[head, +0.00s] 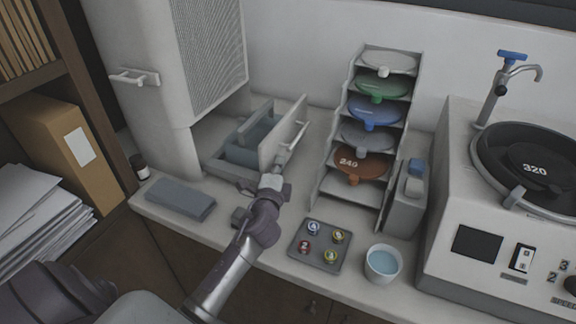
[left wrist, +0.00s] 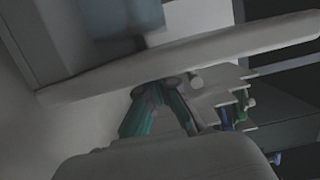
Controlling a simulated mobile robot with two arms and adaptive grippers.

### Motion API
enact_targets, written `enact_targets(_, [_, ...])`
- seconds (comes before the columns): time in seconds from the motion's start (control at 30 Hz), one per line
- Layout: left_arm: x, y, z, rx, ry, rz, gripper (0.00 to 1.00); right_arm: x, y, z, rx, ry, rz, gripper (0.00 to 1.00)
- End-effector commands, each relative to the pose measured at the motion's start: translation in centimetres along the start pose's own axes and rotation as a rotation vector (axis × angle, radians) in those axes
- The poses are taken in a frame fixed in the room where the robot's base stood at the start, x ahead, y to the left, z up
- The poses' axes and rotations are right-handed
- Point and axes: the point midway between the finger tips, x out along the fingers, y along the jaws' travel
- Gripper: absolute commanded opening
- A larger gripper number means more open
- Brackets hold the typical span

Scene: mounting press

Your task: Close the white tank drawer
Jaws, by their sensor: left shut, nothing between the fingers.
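The white tank drawer (head: 270,140) stands pulled out from under the white cabinet at the back left, with blue-grey compartments (head: 243,143) showing behind its front panel. A bar handle (head: 292,135) is on the panel's outer face. My left gripper (head: 281,160) is shut and empty, at the lower part of the drawer's front, near the handle. In the left wrist view the closed fingers (left wrist: 163,86) are right at the pale drawer front (left wrist: 110,78); I cannot tell whether they touch. My right gripper is out of view.
A rack of coloured discs (head: 325,190) stands close to the right of the drawer. A polishing machine (head: 480,215) stands at the right.

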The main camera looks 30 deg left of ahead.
Motion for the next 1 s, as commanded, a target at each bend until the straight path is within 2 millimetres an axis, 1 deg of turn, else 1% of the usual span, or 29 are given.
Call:
enact_targets(0.03, [0.3,-0.1,1.3,0.006,-0.005,0.001,0.00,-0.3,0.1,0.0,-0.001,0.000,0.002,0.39])
enact_targets(0.17, [1.1,-0.2,4.3,0.006,-0.005,0.000,0.00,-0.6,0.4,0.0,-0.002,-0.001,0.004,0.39])
enact_targets(0.4, [2.6,-0.1,10.6,0.005,-0.005,0.000,0.00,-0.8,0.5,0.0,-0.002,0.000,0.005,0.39])
enact_targets(0.6, [3.7,0.0,15.1,0.005,-0.005,0.000,0.00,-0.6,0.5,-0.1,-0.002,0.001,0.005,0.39])
enact_targets(0.8, [4.5,0.0,18.3,0.002,-0.004,0.000,0.00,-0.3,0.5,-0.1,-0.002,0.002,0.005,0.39])
enact_targets(0.9, [4.8,0.0,19.3,0.002,-0.004,0.001,0.00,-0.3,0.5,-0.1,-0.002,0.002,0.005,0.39])
enact_targets(1.0, [4.9,0.0,19.9,0.001,-0.002,0.000,0.00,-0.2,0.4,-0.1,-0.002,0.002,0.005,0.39])
